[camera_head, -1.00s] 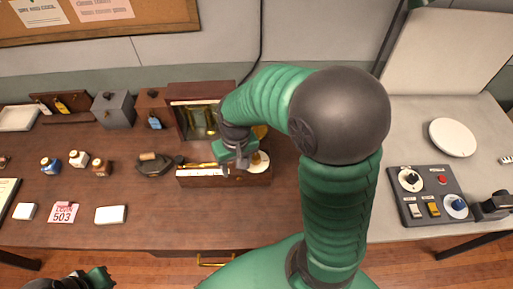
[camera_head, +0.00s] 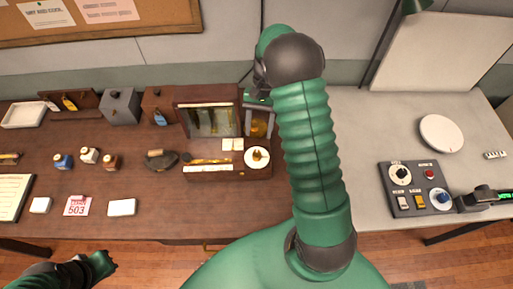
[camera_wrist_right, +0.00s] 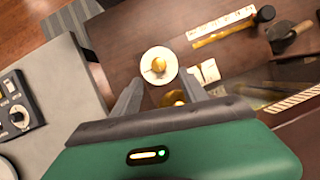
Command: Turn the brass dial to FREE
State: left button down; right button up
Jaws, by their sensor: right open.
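The brass dial (camera_head: 257,155) is a round brass knob on a white disc, at the right end of a dark wooden box. It also shows in the right wrist view (camera_wrist_right: 159,64), beyond my fingertips. Its lettering is too small to read. My right gripper (camera_head: 257,127) points down behind the dial, its fingers apart with nothing held. In the right wrist view its open fingers (camera_wrist_right: 161,77) reach toward the disc's near edge. A second brass part (camera_wrist_right: 173,98) lies between the fingers, lower in that view. My left gripper (camera_head: 103,265) is low at the left; its jaws are unclear.
The wooden box (camera_head: 225,175) has a brass bar and scale strip along its front, and a glass-fronted cabinet (camera_head: 207,117) behind. A dark flat-iron-shaped object (camera_head: 160,160) and several small bottles stand left. A grey control panel (camera_head: 416,190) lies right.

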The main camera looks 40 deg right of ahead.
aim_at(257, 152)
jog(key=x, duration=0.2)
jog(key=p+x, duration=0.1)
jog(key=x, duration=0.5)
jog(key=shift+s+d+f, duration=0.1)
jog(key=shift+d+f, duration=0.2)
jog(key=shift+f, duration=0.35)
jog(key=shift+a, duration=0.2)
jog(key=shift+c, duration=0.4)
jog(key=shift+a+r, duration=0.15)
jog(key=c, duration=1)
pick_arm(q)
jog(key=shift+d+v, duration=0.2)
jog(key=shift+v, duration=0.8)
pick_arm(e)
grip_shut()
